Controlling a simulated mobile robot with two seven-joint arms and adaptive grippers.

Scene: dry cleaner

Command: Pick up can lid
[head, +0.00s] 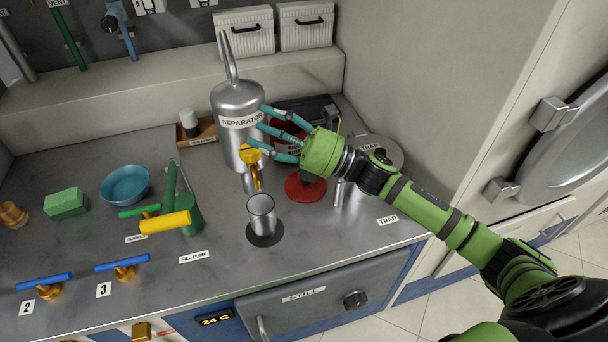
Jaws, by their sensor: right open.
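A round red lid (304,188) lies flat on the grey metal worktop, right of the separator; I take it as the can lid. A red can (286,148) with a partly hidden label stands behind my right gripper. My right gripper (272,130) is open, its teal fingers spread and pointing left toward the separator. It hangs above and behind the red lid and in front of the red can. I see nothing between the fingers. My left gripper is out of view.
The tall metal separator (236,97) stands left of the fingers. A brass tap (250,156) and a metal cup (262,213) are in front. A grey round trap cover (386,149) is partly behind my arm. Green and yellow pump parts (166,222) stand left; the front worktop has clear patches.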

